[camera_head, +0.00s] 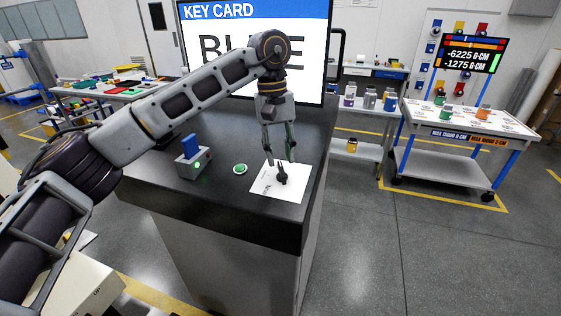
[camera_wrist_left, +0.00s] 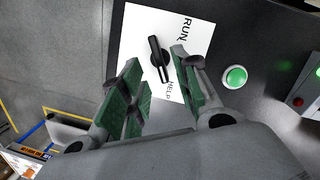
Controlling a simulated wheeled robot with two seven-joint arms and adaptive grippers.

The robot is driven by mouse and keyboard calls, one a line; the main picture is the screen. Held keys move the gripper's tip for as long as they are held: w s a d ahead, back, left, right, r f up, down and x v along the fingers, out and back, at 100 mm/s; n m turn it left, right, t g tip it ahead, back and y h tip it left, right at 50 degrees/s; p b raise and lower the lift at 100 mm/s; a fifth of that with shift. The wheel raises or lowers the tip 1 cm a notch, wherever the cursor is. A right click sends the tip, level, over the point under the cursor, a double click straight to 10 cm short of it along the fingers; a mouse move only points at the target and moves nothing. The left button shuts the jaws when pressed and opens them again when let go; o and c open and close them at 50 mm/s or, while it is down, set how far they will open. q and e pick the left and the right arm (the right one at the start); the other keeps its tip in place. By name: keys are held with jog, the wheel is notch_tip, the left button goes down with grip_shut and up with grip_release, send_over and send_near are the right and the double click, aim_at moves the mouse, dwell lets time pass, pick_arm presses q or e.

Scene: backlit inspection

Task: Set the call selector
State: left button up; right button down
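The call selector is a black knob (camera_wrist_left: 159,58) on a white plate (camera_wrist_left: 137,20) marked RUN and HELP. In the left wrist view the knob's bar lies slanted between those words, and I cannot tell its exact setting. In the head view the knob (camera_head: 282,175) sits on the plate (camera_head: 262,186) at the counter's right end. My left gripper (camera_head: 279,158) points down just above the knob. In the left wrist view its green-padded fingers (camera_wrist_left: 156,78) are spread apart with nothing between them, and the knob lies just beyond the tips. My right gripper is out of view.
A green button (camera_head: 240,169) and a card reader (camera_head: 192,163) with a blue card and green light stand left of the plate on the dark counter (camera_head: 225,208). A screen (camera_head: 240,50) reading KEY CARD BLUE stands behind. A cart (camera_head: 450,165) is at right.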

pick_arm(q)
notch_tip(320, 180, up, 8)
jog(key=shift+w+a, duration=0.35)
jog(key=shift+f, duration=0.15)
